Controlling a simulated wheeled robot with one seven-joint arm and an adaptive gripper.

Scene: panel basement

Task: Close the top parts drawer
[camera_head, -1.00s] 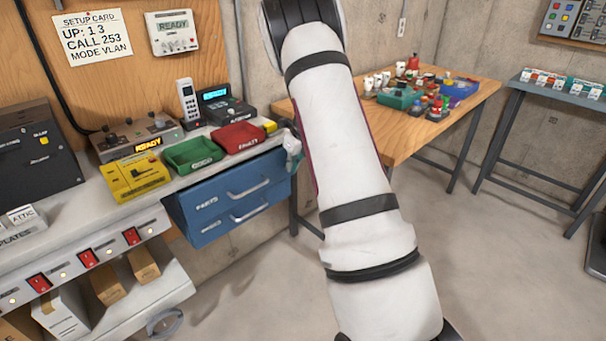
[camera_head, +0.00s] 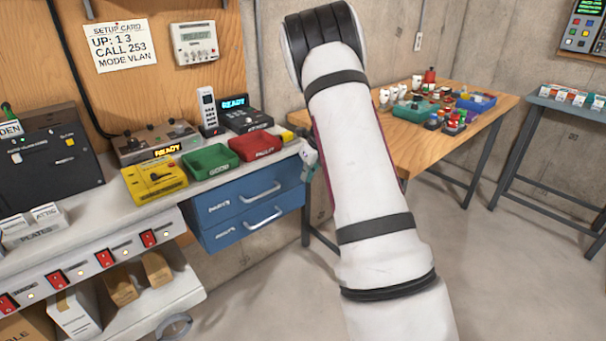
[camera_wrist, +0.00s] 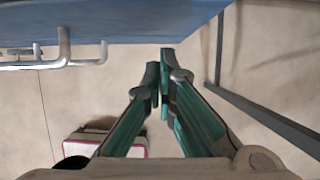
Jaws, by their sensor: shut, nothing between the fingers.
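The blue parts drawer unit hangs under the left workbench in the head view, with two drawer fronts, each with a pale bar handle. The top drawer (camera_head: 236,204) sits above the lower drawer (camera_head: 240,231). The two fronts look nearly level; I cannot tell whether a small gap remains behind the top one. My gripper (camera_head: 309,174) is at the right end of the unit, partly behind my arm. In the wrist view my teal fingers (camera_wrist: 160,64) are shut and empty, just below the blue drawer surface (camera_wrist: 130,18). Handles (camera_wrist: 64,48) show to their left; contact is unclear.
A wooden table (camera_head: 420,150) with small parts stands behind my arm. The floor (camera_head: 490,270) at right is clear.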

